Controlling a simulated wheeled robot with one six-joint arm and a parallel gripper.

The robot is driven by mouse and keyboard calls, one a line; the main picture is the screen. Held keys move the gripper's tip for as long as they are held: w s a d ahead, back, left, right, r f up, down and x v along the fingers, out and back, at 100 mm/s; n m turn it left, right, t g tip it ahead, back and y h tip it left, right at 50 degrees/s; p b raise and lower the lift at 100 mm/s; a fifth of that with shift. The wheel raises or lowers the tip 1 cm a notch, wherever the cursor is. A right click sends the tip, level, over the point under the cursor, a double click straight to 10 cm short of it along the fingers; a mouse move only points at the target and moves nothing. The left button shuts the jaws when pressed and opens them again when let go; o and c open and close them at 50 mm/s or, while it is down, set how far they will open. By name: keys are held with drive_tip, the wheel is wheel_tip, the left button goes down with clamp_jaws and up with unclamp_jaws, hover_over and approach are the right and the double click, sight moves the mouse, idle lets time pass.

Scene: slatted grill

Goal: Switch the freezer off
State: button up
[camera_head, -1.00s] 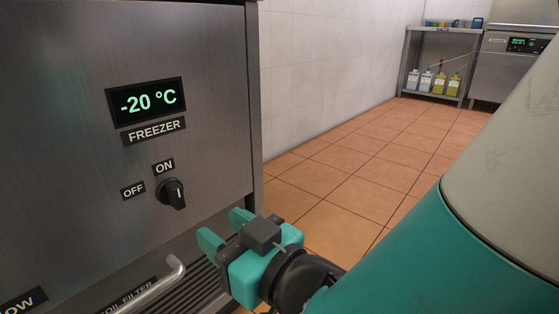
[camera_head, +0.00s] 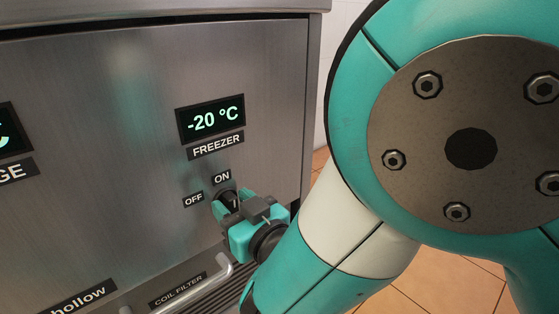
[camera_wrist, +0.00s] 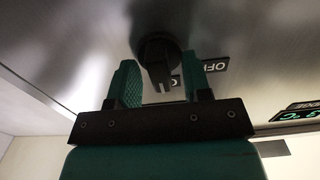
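The black freezer knob (camera_wrist: 158,55) is on the steel panel below the lit display (camera_head: 210,119), which reads -20 °C above the FREEZER label (camera_head: 216,145). The ON label (camera_head: 222,177) is above the knob and the OFF label (camera_head: 193,199) to its left. My gripper (camera_head: 232,203) is at the knob and hides most of it in the head view. In the wrist view, my gripper (camera_wrist: 160,82) is open, one finger toward each side of the knob, with visible gaps. The knob's grip points toward the partly hidden label, apparently ON.
A curved metal handle (camera_head: 215,278) and the COIL FILTER label (camera_head: 178,289) are below the knob. Another display (camera_head: 8,135) is at the left edge. My arm fills the right of the head view. Tiled floor (camera_head: 450,280) shows beyond it.

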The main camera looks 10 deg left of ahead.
clamp_jaws()
drive_tip(key=n, duration=0.5)
drive_tip(key=shift+s+n, duration=0.15)
drive_tip(key=shift+n, duration=0.25)
drive_tip(key=n, duration=0.5)
drive_tip(key=shift+a+f+n, duration=0.1)
drive_tip(key=shift+n, duration=0.6)
drive_tip(key=shift+o, duration=0.3)
unclamp_jaws()
